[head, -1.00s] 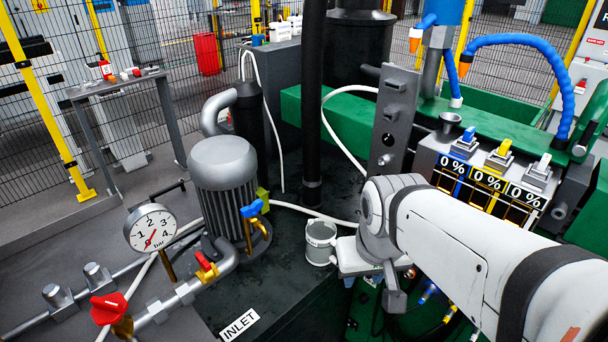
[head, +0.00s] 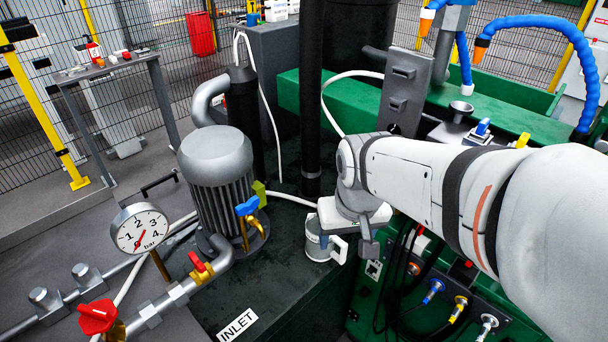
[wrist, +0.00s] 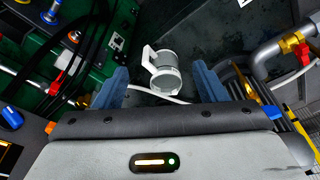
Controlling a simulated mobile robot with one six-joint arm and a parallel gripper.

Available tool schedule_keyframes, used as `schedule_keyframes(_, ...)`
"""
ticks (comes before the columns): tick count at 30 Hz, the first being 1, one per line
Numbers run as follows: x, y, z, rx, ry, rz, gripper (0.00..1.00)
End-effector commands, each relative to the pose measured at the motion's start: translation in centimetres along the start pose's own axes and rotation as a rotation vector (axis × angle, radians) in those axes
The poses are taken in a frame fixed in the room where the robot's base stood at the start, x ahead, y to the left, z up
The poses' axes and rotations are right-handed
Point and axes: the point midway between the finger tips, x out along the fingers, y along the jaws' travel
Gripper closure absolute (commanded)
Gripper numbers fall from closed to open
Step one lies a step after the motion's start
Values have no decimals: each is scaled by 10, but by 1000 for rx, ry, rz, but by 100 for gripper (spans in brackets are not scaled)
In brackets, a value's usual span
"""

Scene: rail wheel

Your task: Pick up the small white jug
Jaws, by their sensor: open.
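The small white jug (head: 317,246) stands on the dark machine top, near its front right edge in the head view. Its handle points right there. In the wrist view the jug (wrist: 163,72) lies ahead of and between the two blue-grey fingers, with its handle at upper left. My gripper (wrist: 160,69) is open and empty, with a finger apart on each side of the jug. In the head view my gripper body (head: 358,210) is above and just right of the jug, covering part of its rim; the fingertips are hard to make out.
A grey motor (head: 217,175) and a pressure gauge (head: 140,229) stand left of the jug. A black vertical post (head: 312,100) rises behind it. A white hose (head: 290,198) runs behind the jug. Green machinery with cables and connectors (head: 433,290) is at right.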

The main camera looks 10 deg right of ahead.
Motion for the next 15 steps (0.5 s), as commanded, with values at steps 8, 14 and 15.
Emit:
schedule_keyframes(8,55,0,-62,13,-85,0,12)
schedule_keyframes(14,106,-1,-98,22,-138,1,0)
schedule_keyframes(15,117,-1,-104,24,-148,1,0)
